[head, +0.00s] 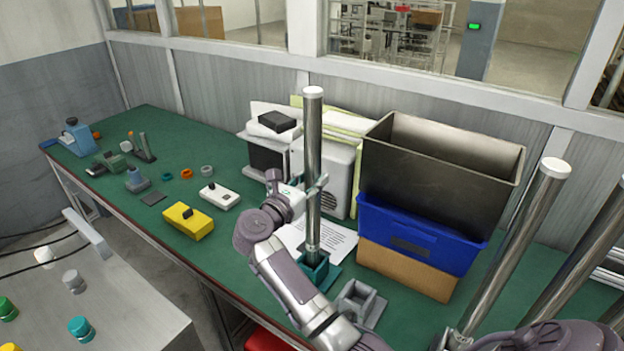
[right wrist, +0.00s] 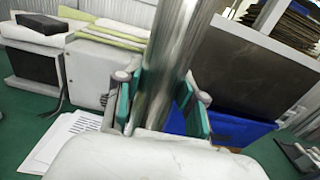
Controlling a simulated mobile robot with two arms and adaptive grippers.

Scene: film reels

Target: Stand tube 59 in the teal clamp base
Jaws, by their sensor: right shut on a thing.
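A tall shiny metal tube (head: 313,135) with a white cap stands upright, its lower end at the socket of the teal clamp base (head: 322,279). I cannot tell how deep the end sits, and no number is readable on it. My right gripper (head: 312,190) is shut around the tube at about mid-height. In the right wrist view the tube (right wrist: 168,65) runs between the teal-padded fingers of the gripper (right wrist: 162,105). The base is hidden in that view. My left gripper is not in view.
A grey clamp base (head: 358,302) sits right of the teal one. A blue crate (head: 415,235) on a cardboard box, with a metal bin (head: 440,165) on top, stands behind. More tubes (head: 520,235) rise at right. A yellow box (head: 187,220) and small parts lie left.

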